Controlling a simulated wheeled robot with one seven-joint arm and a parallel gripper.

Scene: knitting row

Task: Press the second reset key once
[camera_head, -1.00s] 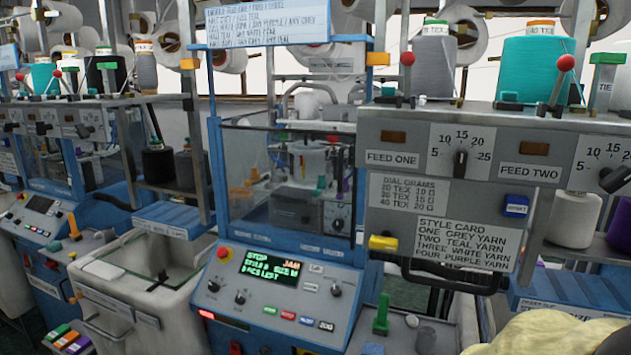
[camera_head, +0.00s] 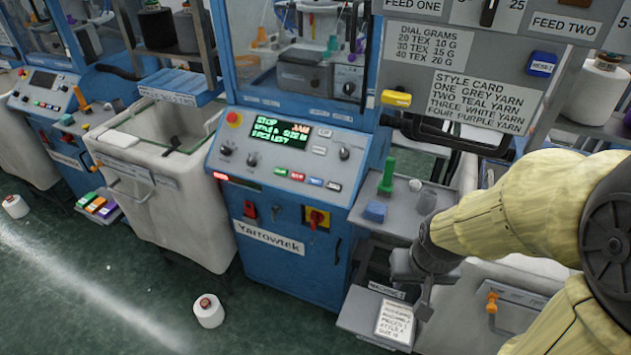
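A blue key marked RESET (camera_head: 543,64) sits at the right of the feed panel (camera_head: 415,65), below the FEED TWO label. The label is small, and I cannot tell whether this is the second reset key. My gripper (camera_head: 424,298) is at the lower right, pointing down at the end of my yellow-sleeved arm. It is well below and left of the blue key and touches no key. Its fingers are small and dark, so I cannot tell whether they are open.
A blue machine console (camera_head: 285,155) with a lit display reading STOP and JAM, knobs and small coloured keys stands at centre. A shelf (camera_head: 385,230) holds a green peg (camera_head: 387,176) and a blue block. A yellow knob (camera_head: 396,98) and dark handle project below the feed panel.

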